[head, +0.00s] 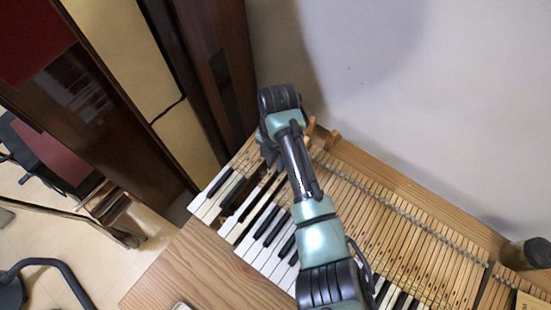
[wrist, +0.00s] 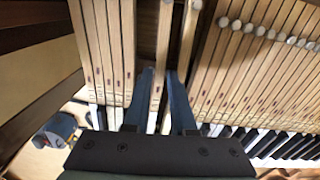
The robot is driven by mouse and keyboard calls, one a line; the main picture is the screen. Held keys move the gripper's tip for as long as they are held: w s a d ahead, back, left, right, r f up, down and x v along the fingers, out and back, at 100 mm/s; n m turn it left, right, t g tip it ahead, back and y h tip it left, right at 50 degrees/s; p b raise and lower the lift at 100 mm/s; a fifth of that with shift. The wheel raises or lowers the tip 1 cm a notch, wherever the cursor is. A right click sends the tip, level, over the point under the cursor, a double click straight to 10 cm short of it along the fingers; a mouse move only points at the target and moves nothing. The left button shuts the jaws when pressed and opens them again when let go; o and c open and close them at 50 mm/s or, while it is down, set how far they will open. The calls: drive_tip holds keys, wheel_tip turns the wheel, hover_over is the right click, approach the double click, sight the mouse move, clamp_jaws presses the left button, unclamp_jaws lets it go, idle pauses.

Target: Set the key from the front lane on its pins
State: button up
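A long pale wooden key (wrist: 163,50) runs between the two blue fingers of my gripper (wrist: 160,78) in the wrist view. The fingers appear closed on its sides. In the head view my gripper (head: 268,150) is over the left end of the keyboard, partly hidden by my arm. The dark opening (head: 236,192) in the key row shows below it. The pins and the key's height above its bed cannot be made out.
Neighbouring keys (wrist: 105,50) stand close on the left and more keys (wrist: 250,60) on the right. A wooden ledge (head: 190,265) lies in front of the keyboard. A dark cylinder (head: 530,252) stands at the far right. A wall is behind.

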idle(0.4)
drive_tip(key=shift+r+p, duration=1.15)
drive_tip(key=o, duration=0.6)
drive_tip(key=shift+c, duration=0.2)
drive_tip(key=shift+r+p, duration=2.35)
drive_tip(key=shift+r, duration=0.1)
